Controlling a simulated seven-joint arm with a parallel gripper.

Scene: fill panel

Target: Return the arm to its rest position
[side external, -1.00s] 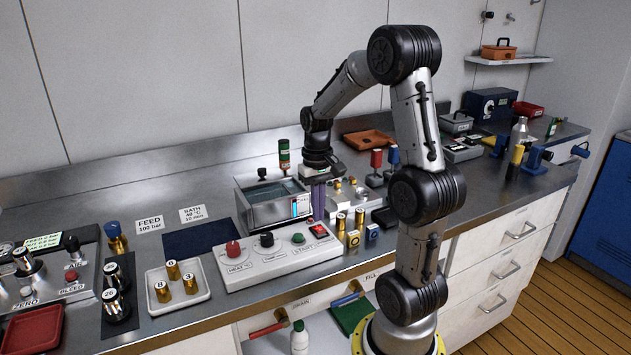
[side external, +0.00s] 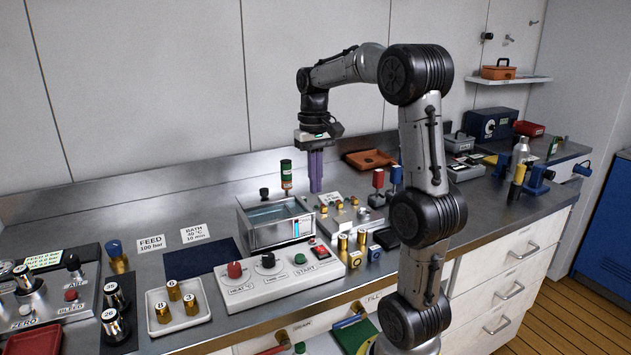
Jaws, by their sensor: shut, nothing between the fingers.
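My gripper (side external: 316,188), with purple fingers pointing straight down, hangs in the air above the bench, just behind and right of the water bath. The fingers are shut together with nothing visible between them. My arm rises at the right and bends over at the top, reaching left to the gripper. The steel water bath (side external: 277,233) stands below and left of the fingers, with water visible in its open top. A small fixture panel (side external: 345,217) with brass fittings lies below and right of the fingertips.
A white control panel (side external: 281,281) with knobs stands in front of the bath. A white tray (side external: 190,320) holds brass weights at the left. Red and blue handled valves (side external: 378,178) stand right of the gripper. An orange tray (side external: 370,159) lies behind. The air around the gripper is clear.

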